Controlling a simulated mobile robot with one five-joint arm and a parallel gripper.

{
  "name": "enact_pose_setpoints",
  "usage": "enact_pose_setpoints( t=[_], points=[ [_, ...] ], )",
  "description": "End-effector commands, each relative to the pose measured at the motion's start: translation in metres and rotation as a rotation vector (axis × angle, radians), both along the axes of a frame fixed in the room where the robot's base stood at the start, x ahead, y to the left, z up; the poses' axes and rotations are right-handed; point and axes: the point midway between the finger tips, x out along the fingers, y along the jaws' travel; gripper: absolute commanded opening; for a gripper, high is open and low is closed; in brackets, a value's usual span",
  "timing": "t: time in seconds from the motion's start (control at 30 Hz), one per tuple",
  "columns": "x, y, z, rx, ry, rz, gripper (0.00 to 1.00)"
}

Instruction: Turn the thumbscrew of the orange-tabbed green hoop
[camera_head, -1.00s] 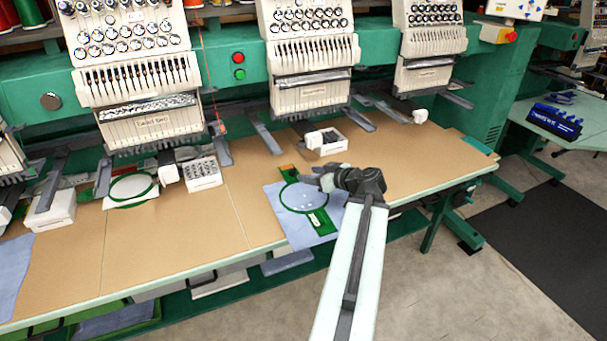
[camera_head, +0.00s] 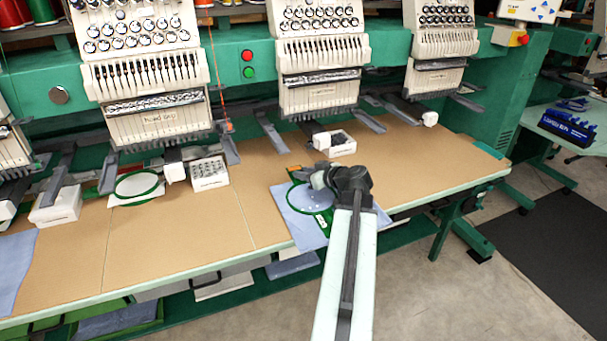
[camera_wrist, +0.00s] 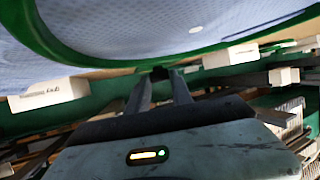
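The green hoop (camera_head: 289,204) with light blue fabric lies at the table's front edge in the head view. A small orange tab (camera_head: 293,168) shows at its back left. My gripper (camera_head: 318,178) is at the hoop's back right rim. In the wrist view, the hoop's green rim (camera_wrist: 60,52) curves across the top. My two grey fingers (camera_wrist: 160,88) stand apart at the rim, with a small dark piece (camera_wrist: 160,73) between their tips, possibly the thumbscrew. Whether they press on it cannot be told.
The table (camera_head: 140,250) is mostly clear in front. Another green hoop (camera_head: 138,185) lies to the left. White boxes (camera_head: 208,173) and (camera_head: 338,147) stand behind, near the machine heads (camera_head: 315,60). A blue cloth (camera_head: 12,265) lies at the far left.

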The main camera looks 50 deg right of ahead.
Motion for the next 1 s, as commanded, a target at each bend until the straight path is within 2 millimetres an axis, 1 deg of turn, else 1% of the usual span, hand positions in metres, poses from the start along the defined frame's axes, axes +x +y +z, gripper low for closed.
enact_pose_setpoints(
  t=[0.1, 0.2, 0.3, 0.57, 0.6, 0.63, 0.67, 1.0],
  points=[
    [0.0, 0.0018, -0.0002, -0.001, 0.001, -0.013, 0.0],
    [0.0002, 0.0058, -0.0006, 0.0, 0.003, -0.074, 0.0],
    [0.0003, 0.0054, -0.0002, 0.0, 0.001, -0.121, 0.0],
    [0.0009, 0.0034, -0.0002, -0.001, 0.0, -0.131, 0.0],
    [0.0011, 0.0034, -0.0001, -0.001, 0.0, -0.131, 0.35],
    [0.0011, 0.0034, -0.0001, -0.001, 0.0, -0.13, 0.43],
    [0.0011, 0.0035, -0.0001, -0.001, 0.0, -0.13, 0.49],
    [0.0012, 0.0044, 0.0007, 0.0, 0.0, -0.129, 0.49]
  ],
)
